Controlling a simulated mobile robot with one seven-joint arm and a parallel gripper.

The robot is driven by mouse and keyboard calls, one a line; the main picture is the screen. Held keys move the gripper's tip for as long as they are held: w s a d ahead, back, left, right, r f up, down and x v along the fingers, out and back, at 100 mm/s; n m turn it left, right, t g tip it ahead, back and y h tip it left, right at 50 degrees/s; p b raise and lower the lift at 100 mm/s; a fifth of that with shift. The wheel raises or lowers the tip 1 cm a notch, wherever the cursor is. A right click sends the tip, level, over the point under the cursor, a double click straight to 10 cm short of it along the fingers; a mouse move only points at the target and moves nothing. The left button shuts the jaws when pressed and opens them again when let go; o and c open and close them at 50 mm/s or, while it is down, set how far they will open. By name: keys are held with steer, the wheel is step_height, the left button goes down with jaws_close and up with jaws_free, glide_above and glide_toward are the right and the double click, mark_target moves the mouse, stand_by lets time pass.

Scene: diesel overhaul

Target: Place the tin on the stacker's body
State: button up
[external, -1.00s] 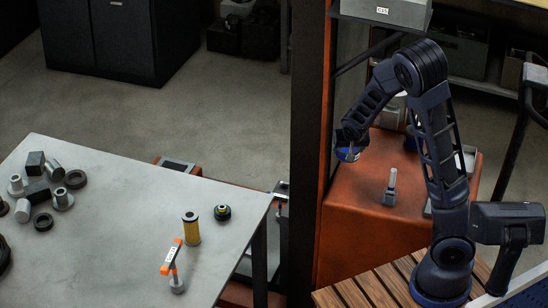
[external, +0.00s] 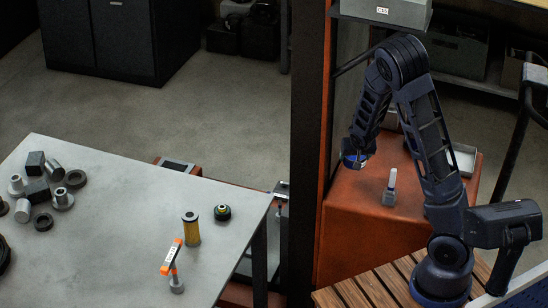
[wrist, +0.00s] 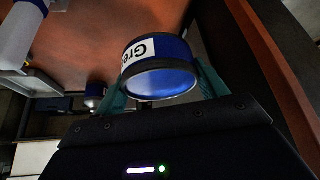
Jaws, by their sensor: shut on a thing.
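My gripper (external: 356,154) is shut on a blue tin (external: 352,163). In the wrist view the tin (wrist: 160,68) sits between the teal fingers, with a white label reading "Gre" and a dark rim towards the camera. The stacker's body (external: 342,215) is the orange-red box with a broad top at the right of the external view. The tin is over the left part of this top. The orange surface also fills the upper wrist view (wrist: 90,35). I cannot tell whether the tin touches it.
A grey fitting with a pale upright handle (external: 390,190) stands on the stacker's body. A dark mast post (external: 307,150) rises left of it. A pale tray (external: 463,158) lies at its right. The grey table (external: 110,240) at left holds metal parts, a yellow filter (external: 192,230) and an orange-handled tool (external: 170,258).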

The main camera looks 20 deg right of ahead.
steer(key=shift+f, duration=6.5)
steer(key=shift+f, duration=0.1)
steer(key=o, duration=1.2)
steer(key=s+r+n+y, duration=0.1)
steer(key=s+r, duration=0.5)
steer(key=r, duration=0.4)
steer(key=s+r+g+y, duration=0.1)
steer(key=s+r, duration=0.5)
steer(key=r, duration=0.5)
steer(key=s+r+n+y, duration=0.1)
steer(key=s+r, duration=0.6)
steer(key=r, duration=0.3)
steer(key=s+r, duration=0.3)
steer(key=s, duration=0.1)
steer(key=s+r+n, duration=0.1)
steer(key=s+r, duration=0.2)
steer(key=s, duration=0.2)
steer(key=s+r+n, duration=0.1)
steer(key=s+r, duration=0.3)
steer(key=s, duration=0.1)
steer(key=shift+a+h, duration=0.3)
steer(key=shift+h, duration=0.1)
